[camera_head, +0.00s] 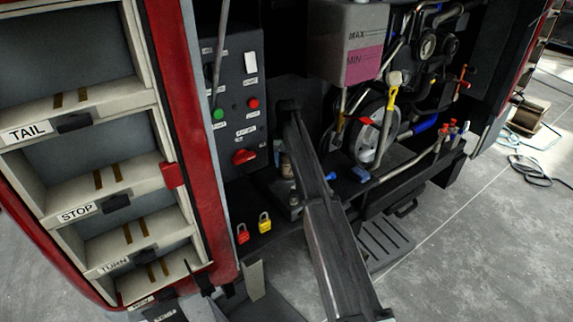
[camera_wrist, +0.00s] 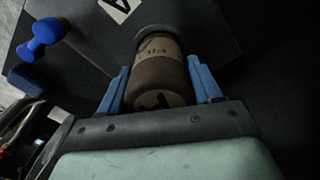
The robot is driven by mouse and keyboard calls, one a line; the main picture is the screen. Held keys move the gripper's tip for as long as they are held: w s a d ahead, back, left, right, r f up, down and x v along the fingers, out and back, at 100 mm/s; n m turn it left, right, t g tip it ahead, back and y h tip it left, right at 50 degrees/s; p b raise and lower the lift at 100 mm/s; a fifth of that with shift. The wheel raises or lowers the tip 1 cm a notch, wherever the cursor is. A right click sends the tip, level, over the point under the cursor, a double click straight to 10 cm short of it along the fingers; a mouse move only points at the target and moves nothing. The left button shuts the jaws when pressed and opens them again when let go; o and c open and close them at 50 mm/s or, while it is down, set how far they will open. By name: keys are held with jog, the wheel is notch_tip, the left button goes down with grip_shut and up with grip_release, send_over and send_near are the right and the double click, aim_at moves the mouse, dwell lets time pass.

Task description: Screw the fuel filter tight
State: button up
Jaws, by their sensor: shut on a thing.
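The fuel filter (camera_wrist: 160,78) is a brown cylinder with dark printed marks. In the wrist view it sits between the two blue fingers of my gripper (camera_wrist: 159,70), which is shut on it. Its far end meets a dark round part at the top; whether the thread is seated there I cannot tell. In the head view a small brownish cylinder, apparently the filter (camera_head: 286,165), shows beside my dark arm, low in the engine bay. My arm hides most of the gripper there.
A control panel (camera_head: 238,100) with green and red buttons stands left of my arm. A blue knob (camera_wrist: 42,38) lies close left in the wrist view.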

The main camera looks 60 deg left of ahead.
jog(key=shift+c, duration=0.5)
jog(key=m, duration=0.4)
jog(key=shift+m, duration=1)
jog(key=m, duration=0.2)
jog(key=shift+r+m, duration=0.1)
jog(key=shift+m, duration=0.2)
jog(key=shift+r+m, duration=0.1)
jog(key=shift+m, duration=1.6)
jog(key=shift+a, duration=0.1)
